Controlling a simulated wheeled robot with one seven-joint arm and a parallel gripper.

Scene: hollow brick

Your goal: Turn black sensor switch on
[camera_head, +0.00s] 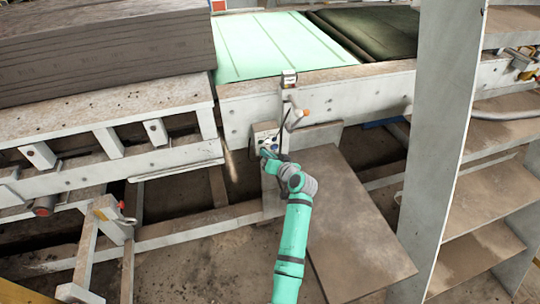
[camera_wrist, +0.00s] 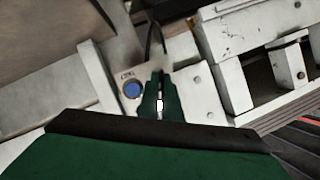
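A pale control box (camera_head: 265,137) is fixed to the front of the machine frame. My gripper (camera_head: 270,155) is at the lower part of its face. In the wrist view the box's panel (camera_wrist: 128,64) carries a round blue button (camera_wrist: 132,90) with small dark lettering above it. My gripper (camera_wrist: 160,78) is just right of that button, its green fingers close together, with a small light gap lower between them. I cannot make out the black sensor switch; the fingers cover part of the panel. Whether they touch or hold anything there cannot be told.
A black cable (camera_wrist: 152,38) runs up from the panel. A bracket with an orange-tipped part (camera_head: 300,113) stands above the box. A brown board (camera_head: 350,225) lies right of my arm. A tall pale post (camera_head: 435,130) with shelves stands at the right.

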